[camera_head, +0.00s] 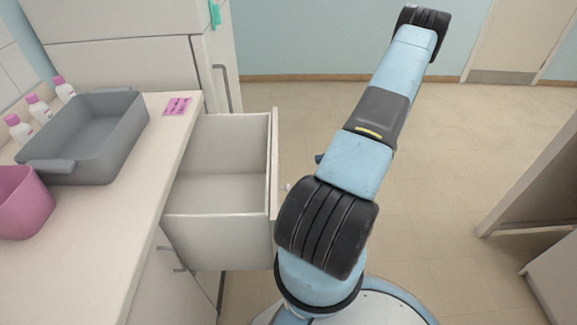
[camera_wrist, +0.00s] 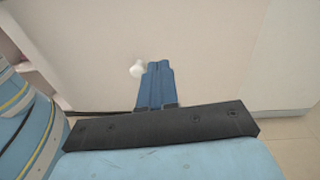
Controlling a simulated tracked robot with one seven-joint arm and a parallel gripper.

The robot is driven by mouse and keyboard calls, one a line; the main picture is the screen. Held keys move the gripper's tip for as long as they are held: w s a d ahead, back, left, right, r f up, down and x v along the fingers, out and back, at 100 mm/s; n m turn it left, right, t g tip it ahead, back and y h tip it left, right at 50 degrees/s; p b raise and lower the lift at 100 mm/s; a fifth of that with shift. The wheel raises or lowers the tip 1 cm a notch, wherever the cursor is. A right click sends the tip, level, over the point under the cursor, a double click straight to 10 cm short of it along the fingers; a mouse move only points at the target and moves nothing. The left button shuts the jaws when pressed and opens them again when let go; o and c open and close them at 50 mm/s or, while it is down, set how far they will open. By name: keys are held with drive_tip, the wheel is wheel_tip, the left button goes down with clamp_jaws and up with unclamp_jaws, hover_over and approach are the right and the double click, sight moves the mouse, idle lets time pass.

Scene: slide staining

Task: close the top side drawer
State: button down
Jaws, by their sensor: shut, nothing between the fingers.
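The top side drawer (camera_head: 216,192) is pulled well out from under the counter in the head view, and its inside looks empty. In the wrist view the pale drawer front (camera_wrist: 215,50) fills most of the picture, with a round white knob (camera_wrist: 137,70) on it. My gripper (camera_wrist: 157,66) shows there with its blue fingers together and empty, pointing at the drawer front just right of the knob. I cannot tell whether the fingertips touch the front. In the head view my arm stands right of the drawer and hides part of its front; the gripper is mostly hidden there.
On the counter (camera_head: 115,235) are a grey basin (camera_head: 62,167), a pink bin (camera_head: 22,205), several white bottles with pink caps and a pink card (camera_head: 177,106). A white fridge-like cabinet (camera_head: 115,65) stands behind. Open floor (camera_head: 450,150) lies to the right.

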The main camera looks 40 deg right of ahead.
drive_tip(key=w+a+f+m+t, duration=0.1)
drive_tip(key=w+a+f, duration=0.1)
drive_tip(key=w+a, duration=0.4)
drive_tip(key=a, duration=0.4)
drive_tip(key=shift+w+a+f+t, duration=0.3)
drive_tip(key=shift+w+a+f, duration=0.05)
drive_tip(key=shift+a, duration=0.05)
